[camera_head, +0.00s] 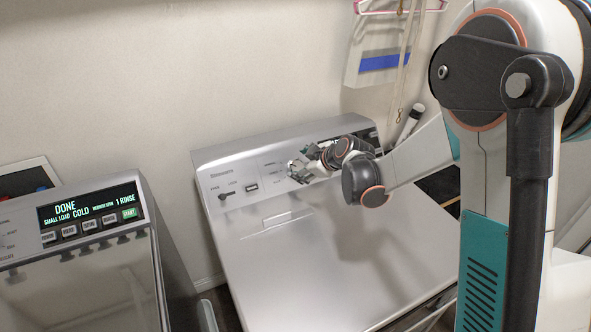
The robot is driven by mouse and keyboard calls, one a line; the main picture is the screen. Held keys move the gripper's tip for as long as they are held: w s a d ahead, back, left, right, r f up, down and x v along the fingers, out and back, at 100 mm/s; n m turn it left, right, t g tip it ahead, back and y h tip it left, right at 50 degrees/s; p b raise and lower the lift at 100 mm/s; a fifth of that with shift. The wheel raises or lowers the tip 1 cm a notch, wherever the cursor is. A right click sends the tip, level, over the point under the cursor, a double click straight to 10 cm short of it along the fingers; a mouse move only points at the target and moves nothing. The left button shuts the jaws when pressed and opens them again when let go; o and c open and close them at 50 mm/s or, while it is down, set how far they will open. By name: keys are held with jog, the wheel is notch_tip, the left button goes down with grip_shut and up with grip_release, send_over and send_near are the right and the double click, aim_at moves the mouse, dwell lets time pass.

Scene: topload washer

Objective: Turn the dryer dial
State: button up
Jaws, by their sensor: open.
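The dryer (275,240) is the silver machine in the middle, with a raised control panel (240,177) along its back. A small knob or slider (226,196) shows on the panel's left part. My gripper (298,172) is at the middle of the panel, open, with its fingers close to the panel face. Whether it touches the panel cannot be told. The dial is not clearly seen; my gripper and wrist cover the panel's middle and part of its right.
A washer (85,270) with a lit display (88,208) reading DONE stands at the left. A gap separates the two machines. A bag with a blue stripe (380,62) hangs on the wall behind. The dryer's top is clear.

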aim_at(297, 166)
jog(key=shift+b+x, duration=0.4)
jog(key=shift+x, duration=2.3)
jog(key=c, duration=1.1)
